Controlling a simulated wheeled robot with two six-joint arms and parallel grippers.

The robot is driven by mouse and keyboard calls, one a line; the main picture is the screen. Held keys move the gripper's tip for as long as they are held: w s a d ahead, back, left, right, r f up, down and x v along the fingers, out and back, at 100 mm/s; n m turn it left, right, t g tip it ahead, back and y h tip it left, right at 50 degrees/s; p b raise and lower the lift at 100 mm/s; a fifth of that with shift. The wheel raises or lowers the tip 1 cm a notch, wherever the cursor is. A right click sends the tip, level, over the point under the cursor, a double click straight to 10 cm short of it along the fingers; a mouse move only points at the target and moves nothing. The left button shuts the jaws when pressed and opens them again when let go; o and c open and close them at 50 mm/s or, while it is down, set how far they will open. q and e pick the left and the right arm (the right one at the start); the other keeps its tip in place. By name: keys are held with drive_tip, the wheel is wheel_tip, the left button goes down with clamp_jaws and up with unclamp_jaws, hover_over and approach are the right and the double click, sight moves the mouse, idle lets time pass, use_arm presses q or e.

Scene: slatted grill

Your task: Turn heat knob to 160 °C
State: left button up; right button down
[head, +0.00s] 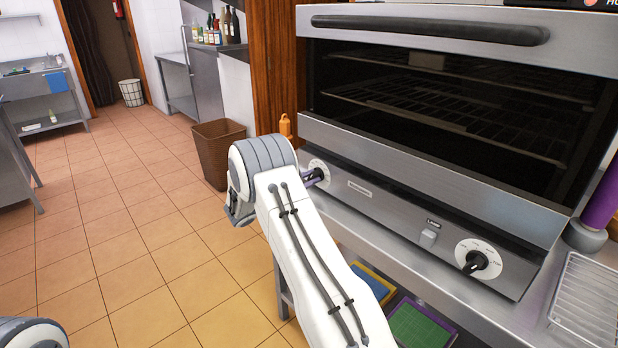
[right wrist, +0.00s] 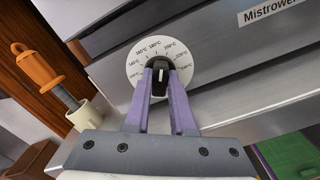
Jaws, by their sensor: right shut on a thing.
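The heat knob (right wrist: 160,84) is black with a white pointer line, on a round white dial (right wrist: 137,69) marked in °C. The dial sits at the left end of the oven's lower front panel and also shows in the head view (head: 318,165). My right gripper (right wrist: 159,72) has its two purple fingers shut on the knob, one on each side. It also shows in the head view (head: 316,176), mostly behind my arm. The pointer line stands nearly upright, toward the upper marks; the exact value is too small to read surely. My left gripper is out of view.
A second knob (head: 475,262) is at the right end of the panel, beside a small switch (head: 429,238). The oven door (head: 420,180) is shut above the panel. An orange-handled tool (right wrist: 38,69) stands left of the dial. A brown bin (head: 218,152) stands on the floor.

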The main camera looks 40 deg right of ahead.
drive_tip(key=n+p, duration=0.2)
drive_tip(key=n, duration=0.3)
drive_tip(key=shift+r+n, duration=0.1)
drive_tip(key=shift+n, duration=0.2)
drive_tip(key=shift+n+p, duration=0.85)
drive_tip(key=shift+n, duration=0.95)
drive_tip(key=c, duration=0.8)
unclamp_jaws()
drive_tip(key=shift+o, duration=0.2)
drive_tip(key=a+b, duration=0.1)
drive_tip(key=a, duration=0.9)
drive_tip(key=shift+s+a+b, duration=0.25)
drive_tip(key=shift+s+b, duration=0.1)
drive_tip(key=shift+b, duration=0.05)
